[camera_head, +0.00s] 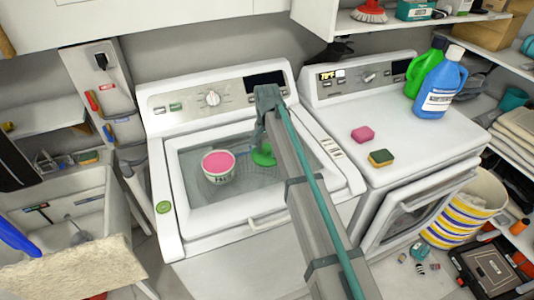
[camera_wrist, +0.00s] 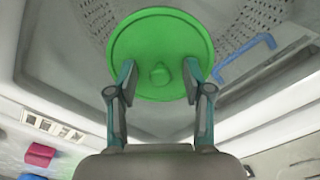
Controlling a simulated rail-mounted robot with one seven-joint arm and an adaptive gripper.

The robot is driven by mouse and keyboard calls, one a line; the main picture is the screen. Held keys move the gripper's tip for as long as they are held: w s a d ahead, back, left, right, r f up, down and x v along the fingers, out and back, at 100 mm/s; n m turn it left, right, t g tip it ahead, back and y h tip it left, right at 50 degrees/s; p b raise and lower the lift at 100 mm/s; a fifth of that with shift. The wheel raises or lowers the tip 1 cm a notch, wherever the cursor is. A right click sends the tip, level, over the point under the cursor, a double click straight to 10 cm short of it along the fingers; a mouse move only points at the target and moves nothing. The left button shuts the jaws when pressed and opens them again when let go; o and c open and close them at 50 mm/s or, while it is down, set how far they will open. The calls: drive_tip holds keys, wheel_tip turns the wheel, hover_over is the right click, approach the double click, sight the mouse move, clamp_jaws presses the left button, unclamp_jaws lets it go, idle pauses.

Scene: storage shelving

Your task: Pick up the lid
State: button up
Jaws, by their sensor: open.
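The lid is a round green disc with a raised rim and a small central knob. In the wrist view the lid (camera_wrist: 160,30) lies in front of my gripper (camera_wrist: 158,67), its knob between the two fingertips. The fingers are spread apart with nothing held; I cannot tell whether they touch the lid. In the head view the lid (camera_head: 264,156) shows over the washer's window, partly hidden by my gripper (camera_head: 264,128). A white tub (camera_head: 219,174) with a pink top stands to its left.
A blue bar (camera_wrist: 246,58) lies beside the lid. The washer (camera_head: 230,232) has a raised control panel behind. A small green disc (camera_head: 163,207) sits on its left edge. On the right machine are a pink sponge (camera_head: 362,133), a green-and-yellow sponge (camera_head: 381,158) and a blue bottle (camera_head: 438,88).

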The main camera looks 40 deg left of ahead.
clamp_jaws()
drive_tip(key=shift+r, duration=0.15)
